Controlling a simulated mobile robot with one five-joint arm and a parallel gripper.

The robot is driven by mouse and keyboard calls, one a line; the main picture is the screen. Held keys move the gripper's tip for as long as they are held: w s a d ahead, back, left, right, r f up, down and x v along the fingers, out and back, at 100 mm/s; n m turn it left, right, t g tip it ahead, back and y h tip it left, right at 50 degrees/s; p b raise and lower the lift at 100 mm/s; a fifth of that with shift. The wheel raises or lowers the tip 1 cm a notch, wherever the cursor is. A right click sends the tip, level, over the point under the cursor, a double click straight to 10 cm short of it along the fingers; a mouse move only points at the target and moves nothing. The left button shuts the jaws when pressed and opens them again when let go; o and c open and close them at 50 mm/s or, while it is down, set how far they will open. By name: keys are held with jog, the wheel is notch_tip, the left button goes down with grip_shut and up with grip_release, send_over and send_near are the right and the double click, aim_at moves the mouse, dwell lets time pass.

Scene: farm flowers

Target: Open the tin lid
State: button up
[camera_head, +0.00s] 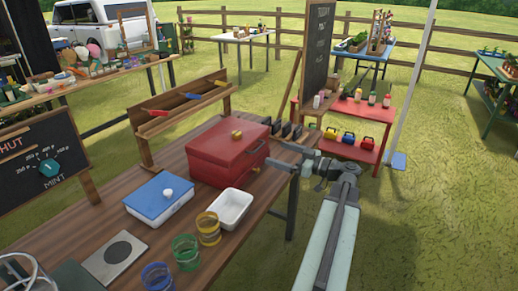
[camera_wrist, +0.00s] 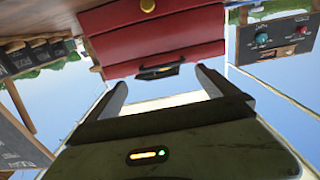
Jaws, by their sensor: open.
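A red tin (camera_head: 215,165) with a shut red lid (camera_head: 222,140) stands on the brown wooden table. My gripper (camera_head: 275,155) is at the tin's right side, at the table's edge. In the wrist view my gripper (camera_wrist: 163,88) is open and empty, its fingers apart in front of the handle, not visibly touching it.
A blue-lidded white box (camera_head: 158,196), a white tray (camera_head: 231,208) and coloured jars (camera_head: 186,252) stand nearer on the table. A wooden rack (camera_head: 182,112) stands behind the tin. A chalkboard (camera_head: 317,47) and red shelf (camera_head: 348,147) are beyond my arm.

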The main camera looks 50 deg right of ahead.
jog(key=x, duration=0.7)
jog(key=shift+a, duration=0.1)
